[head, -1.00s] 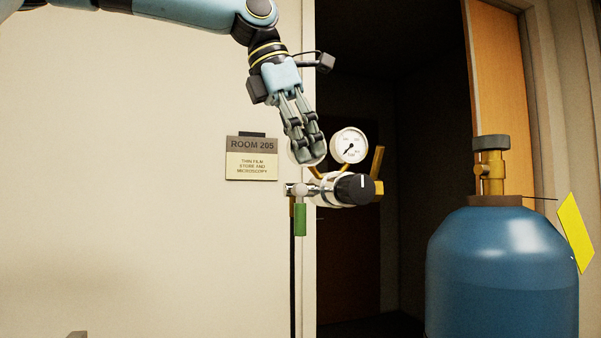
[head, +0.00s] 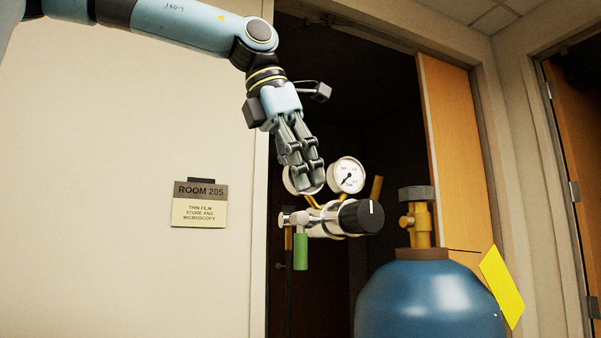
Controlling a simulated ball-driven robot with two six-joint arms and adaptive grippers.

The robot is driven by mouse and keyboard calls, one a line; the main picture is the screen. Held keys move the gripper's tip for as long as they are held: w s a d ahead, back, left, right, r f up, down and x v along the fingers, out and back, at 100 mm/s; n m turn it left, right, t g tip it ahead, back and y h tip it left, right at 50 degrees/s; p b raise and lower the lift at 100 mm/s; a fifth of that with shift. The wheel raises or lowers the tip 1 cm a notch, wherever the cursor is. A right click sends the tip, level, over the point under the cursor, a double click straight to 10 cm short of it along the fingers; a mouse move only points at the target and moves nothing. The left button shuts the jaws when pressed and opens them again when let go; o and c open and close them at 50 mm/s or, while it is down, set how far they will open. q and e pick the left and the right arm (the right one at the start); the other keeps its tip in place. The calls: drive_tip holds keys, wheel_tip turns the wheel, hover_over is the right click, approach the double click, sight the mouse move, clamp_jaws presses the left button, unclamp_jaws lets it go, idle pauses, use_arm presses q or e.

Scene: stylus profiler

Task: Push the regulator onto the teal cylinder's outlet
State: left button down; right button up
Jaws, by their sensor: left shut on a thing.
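The regulator (head: 330,222) has two round gauges, a black knob and a green part hanging below. My left gripper (head: 308,186) is shut on it from above and holds it in the air, partly hiding the left gauge. The teal cylinder (head: 430,300) shows as a blue tank at the lower right. Its brass valve (head: 421,225) stands upright on top, with the outlet (head: 406,222) on its left side. In the picture the regulator is just left of the outlet, with a small gap between. Depth between them is hard to tell. My right gripper is out of view.
A yellow tag (head: 502,287) hangs at the cylinder's right shoulder. A room sign (head: 200,205) is on the wall at left. A dark open doorway lies behind the regulator, with a wooden door (head: 450,150) behind the cylinder.

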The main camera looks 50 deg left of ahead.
sight(330, 174)
use_arm(q)
drive_tip(key=shift+w+d+r+p, duration=0.1)
drive_tip(key=shift+w+r+p, duration=0.05)
drive_tip(key=shift+w+p, duration=0.4)
drive_tip(key=shift+w+d+r+p, duration=0.1)
drive_tip(key=shift+w+r+p, duration=0.05)
drive_tip(key=shift+w+p, duration=0.35)
drive_tip(key=shift+w+d+p, duration=0.15)
drive_tip(key=shift+w+p, duration=0.25)
drive_tip(key=shift+w, duration=0.1)
drive_tip(key=shift+w+d+p, duration=0.15)
drive_tip(key=shift+w+p, duration=0.2)
drive_tip(key=shift+w, duration=0.15)
drive_tip(key=shift+w+d+f, duration=0.15)
drive_tip(key=shift+w, duration=0.25)
drive_tip(key=shift+s, duration=0.2)
drive_tip(key=c, duration=1.8)
unclamp_jaws()
clamp_jaws()
